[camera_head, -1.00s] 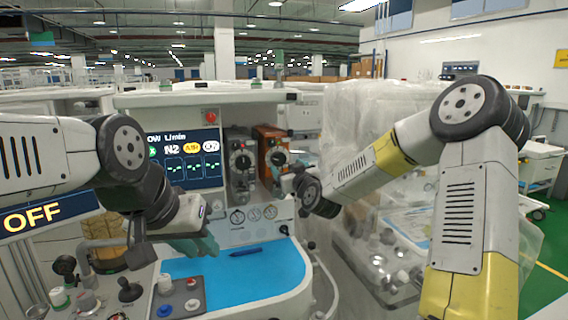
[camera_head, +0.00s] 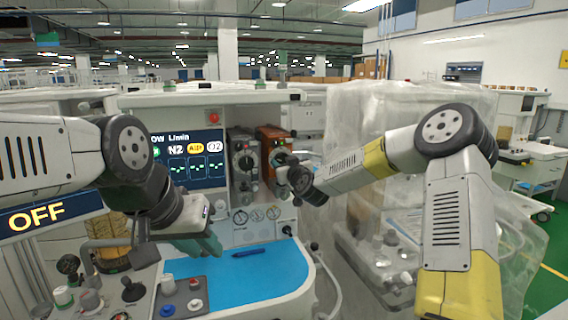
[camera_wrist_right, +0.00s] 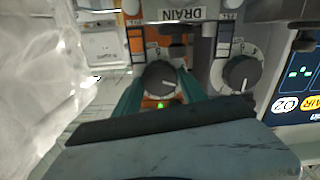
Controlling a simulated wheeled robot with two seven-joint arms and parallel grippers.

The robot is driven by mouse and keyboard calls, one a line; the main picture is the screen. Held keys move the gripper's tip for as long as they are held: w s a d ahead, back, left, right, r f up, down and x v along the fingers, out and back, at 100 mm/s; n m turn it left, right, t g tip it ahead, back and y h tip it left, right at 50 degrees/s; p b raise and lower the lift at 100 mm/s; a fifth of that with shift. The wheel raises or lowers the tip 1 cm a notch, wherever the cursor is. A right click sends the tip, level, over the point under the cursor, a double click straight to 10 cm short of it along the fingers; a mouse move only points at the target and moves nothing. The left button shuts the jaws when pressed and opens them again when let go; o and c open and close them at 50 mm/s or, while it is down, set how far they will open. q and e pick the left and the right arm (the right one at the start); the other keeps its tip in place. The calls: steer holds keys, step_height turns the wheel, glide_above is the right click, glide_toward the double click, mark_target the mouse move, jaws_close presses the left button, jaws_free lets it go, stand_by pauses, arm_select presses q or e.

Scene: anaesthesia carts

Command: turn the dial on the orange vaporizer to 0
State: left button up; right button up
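The orange vaporizer (camera_head: 268,134) stands at the right end of the machine's front, beside a grey vaporizer (camera_head: 240,160). Its round dial (camera_head: 278,158) faces me. In the right wrist view the dial (camera_wrist_right: 160,78) is dark with a pale pointer mark, on an orange body. My right gripper (camera_head: 284,164) is at the dial; in the wrist view its two teal fingers (camera_wrist_right: 160,82) stand on either side of it, apart, and I cannot tell if they touch it. My left gripper (camera_head: 208,244) hangs above the blue work surface, away from the vaporizers; its finger opening is not clear.
The blue work surface (camera_head: 236,277) holds a blue pen (camera_head: 249,253). A flow screen (camera_head: 196,158) is left of the vaporizers. Gauges (camera_head: 257,214) sit below them. A plastic-wrapped cart (camera_head: 385,110) stands close on the right, behind my right arm.

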steer(key=c, duration=0.7)
steer(key=shift+m, duration=0.3)
steer(key=m, duration=0.6)
steer(key=shift+d, duration=0.1)
steer(key=m, duration=0.3)
steer(key=shift+f+m, duration=0.1)
steer(key=shift+m, duration=0.2)
steer(key=shift+m+y, duration=0.3)
steer(key=shift+m, duration=1.3)
steer(key=o, duration=1.4)
